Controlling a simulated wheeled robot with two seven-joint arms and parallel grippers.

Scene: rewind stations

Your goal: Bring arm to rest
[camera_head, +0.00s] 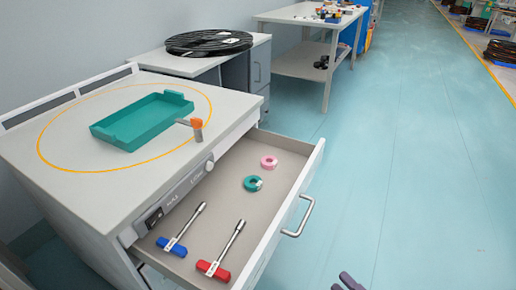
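Only the tips of my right gripper (346,283) show, dark grey, at the bottom edge right of centre. Its two fingertips look apart with nothing between them; the rest of it is cut off. It is over the floor, in front of and apart from the open drawer (228,195) and its handle (300,217). My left gripper is not in view.
The white cabinet (60,190) carries a teal tray (143,120) and a small orange-topped item (196,126). The drawer holds a blue-handled tool (172,246), a red-handled tool (213,270), a teal ring (252,183) and a pink ring (269,162). The floor (420,170) at right is clear.

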